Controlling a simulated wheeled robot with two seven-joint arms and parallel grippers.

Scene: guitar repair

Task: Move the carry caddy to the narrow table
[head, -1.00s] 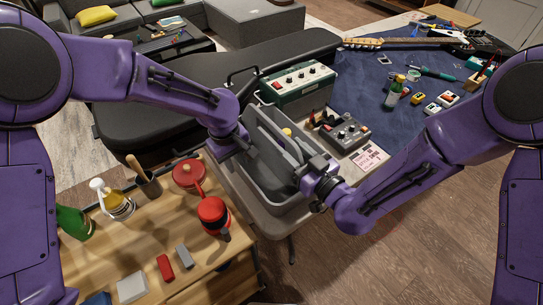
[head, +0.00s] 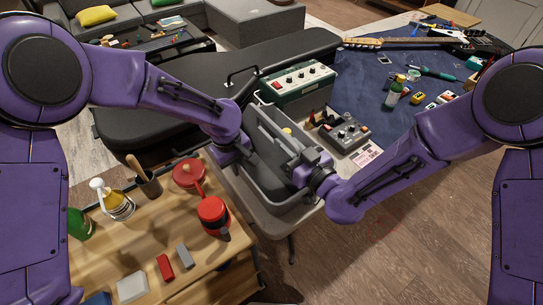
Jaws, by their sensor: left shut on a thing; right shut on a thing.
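The carry caddy (head: 262,188) is a grey open bin with a raised middle divider. It is in the middle of the head view, over the near end of the light table. I cannot tell whether it touches the tabletop. My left gripper (head: 240,158) is shut on the caddy's left side. My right gripper (head: 302,172) is shut on its right side. The fingertips are partly hidden by the wrists. A small yellow thing shows inside the caddy. The narrow table's identity is not certain from this view; the light table (head: 262,222) is partly hidden under the caddy.
A green amplifier (head: 297,82) and a grey pedal box (head: 344,134) stand just behind the caddy. A black guitar case (head: 150,110) lies at the back left. A wooden cabinet top (head: 205,262) at front left holds red containers (head: 212,212), bottles and blocks. Floor is clear at right.

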